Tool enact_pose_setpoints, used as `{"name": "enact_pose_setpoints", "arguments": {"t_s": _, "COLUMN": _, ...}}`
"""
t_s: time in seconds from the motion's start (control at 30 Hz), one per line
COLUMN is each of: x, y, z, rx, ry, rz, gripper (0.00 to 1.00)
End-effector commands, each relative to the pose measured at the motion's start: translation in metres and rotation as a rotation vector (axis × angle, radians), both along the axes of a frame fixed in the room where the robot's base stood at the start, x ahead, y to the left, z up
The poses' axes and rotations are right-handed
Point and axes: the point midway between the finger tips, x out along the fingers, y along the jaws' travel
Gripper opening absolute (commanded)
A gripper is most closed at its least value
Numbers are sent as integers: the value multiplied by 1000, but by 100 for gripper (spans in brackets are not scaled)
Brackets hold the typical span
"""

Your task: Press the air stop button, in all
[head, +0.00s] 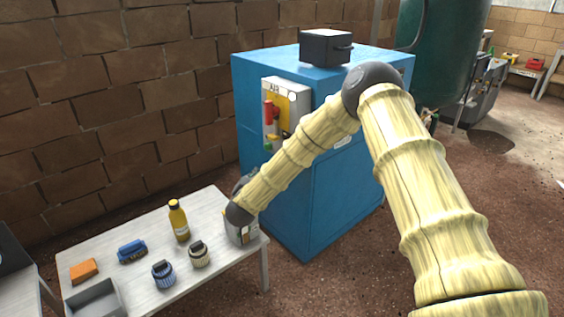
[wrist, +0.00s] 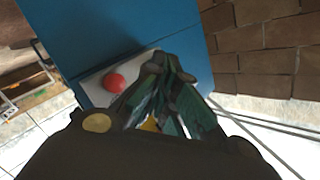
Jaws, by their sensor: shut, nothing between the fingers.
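A light grey box marked AIR (head: 287,92) is fixed to the blue cabinet (head: 345,195). In the wrist view a round red button (wrist: 114,82) sits on a pale plate (wrist: 92,77) against blue. I cannot make out this button in the head view. My gripper (wrist: 168,66) is shut and empty, its fingertips to the right of the button in the picture and overlapping the plate's edge. I cannot tell whether they touch it. In the head view the fingers are not clearly visible.
A pale table (head: 215,200) stands at the lower left, below my arm's end. It carries a yellow bottle (head: 179,221), two jars, an orange block, a blue item and a grey tray (head: 95,300). A brick wall (head: 110,110) is behind. A black box (head: 325,47) tops the cabinet.

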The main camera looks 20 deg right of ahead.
Motion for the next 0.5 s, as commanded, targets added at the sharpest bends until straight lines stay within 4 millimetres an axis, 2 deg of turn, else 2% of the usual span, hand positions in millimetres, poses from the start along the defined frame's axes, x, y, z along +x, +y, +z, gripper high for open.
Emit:
{"name": "enact_pose_setpoints", "arguments": {"t_s": 0.17, "x": 3, "y": -9, "z": -1, "rx": 0, "ry": 1, "rz": -1, "gripper": 0}}
{"name": "enact_pose_setpoints", "arguments": {"t_s": 0.5, "x": 15, "y": -45, "z": -1, "rx": 1, "ry": 0, "rz": -2, "gripper": 0}}
